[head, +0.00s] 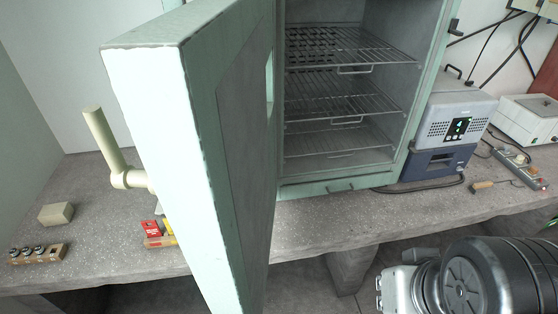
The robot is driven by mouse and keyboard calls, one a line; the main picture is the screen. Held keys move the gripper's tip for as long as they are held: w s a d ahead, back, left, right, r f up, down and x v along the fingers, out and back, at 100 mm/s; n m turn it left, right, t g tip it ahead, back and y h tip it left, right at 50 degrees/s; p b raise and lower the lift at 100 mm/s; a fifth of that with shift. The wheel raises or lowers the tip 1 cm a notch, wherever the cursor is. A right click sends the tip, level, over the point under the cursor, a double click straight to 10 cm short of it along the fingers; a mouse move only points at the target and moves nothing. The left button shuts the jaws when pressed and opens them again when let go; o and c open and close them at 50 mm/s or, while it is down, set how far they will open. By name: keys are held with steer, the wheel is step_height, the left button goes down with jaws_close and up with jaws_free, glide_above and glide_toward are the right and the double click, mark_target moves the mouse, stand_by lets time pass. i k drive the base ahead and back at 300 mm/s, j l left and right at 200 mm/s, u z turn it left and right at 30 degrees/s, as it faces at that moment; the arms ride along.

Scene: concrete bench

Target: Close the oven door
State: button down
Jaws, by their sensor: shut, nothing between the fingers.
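The oven (425,120) is a pale green cabinet on the bench, with its front open and its inside showing. Its thick door (170,150) is swung wide open toward the camera and fills the left middle of the head view. The door's lower end runs out of the frame. A cream bar with an elbow, apparently the door handle (108,145), sticks out on the door's left side. Wire shelves (345,95) sit inside the oven. Parts of my arm show at the lower right, apart from the door.
A blue and grey device (445,135) stands right of the oven, with a power strip (518,165) and a small tool (485,186) near it. A beige block (56,213) and a rack of small parts (38,254) lie at left. Red and yellow items (155,230) are partly behind the door.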

mark_target(194, 85)
steer(key=k+j, duration=0.1)
steer(key=j, duration=0.25)
steer(key=k+j, duration=0.1)
steer(key=j, duration=0.2)
steer(key=k+j, duration=0.15)
steer(key=j, duration=0.2)
steer(key=k+j, duration=0.1)
steer(key=j, duration=0.25)
steer(key=l+u, duration=0.35)
steer(key=u, duration=0.15)
